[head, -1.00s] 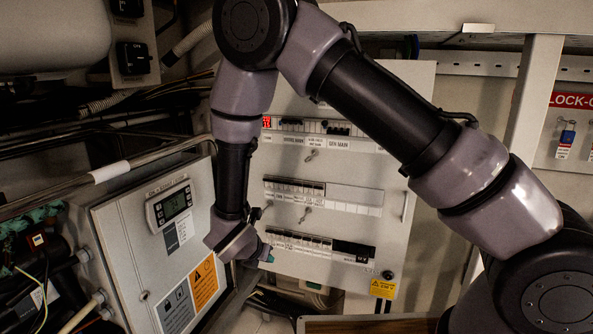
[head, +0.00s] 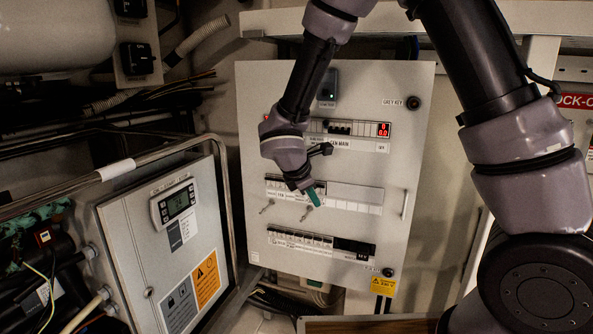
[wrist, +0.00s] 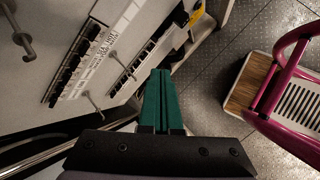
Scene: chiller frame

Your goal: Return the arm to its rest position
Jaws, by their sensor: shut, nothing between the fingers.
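My gripper (head: 314,196) hangs in front of the pale breaker panel (head: 400,240), near its middle row of breakers (head: 345,194). In the wrist view its green fingers (wrist: 161,100) are together with nothing between them. They point past the panel toward the floor, and I see no contact with the panel. My arm reaches down from the top of the head view, its upper links at the right. The wrist hides part of the upper and middle breaker rows.
A grey cabinet door (head: 150,265) with a small display stands at the left, with a metal rail (head: 75,188) above it. A magenta-framed step or stool (wrist: 290,85) stands on the metal floor (wrist: 220,60). Keys hang on the panel (head: 268,206).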

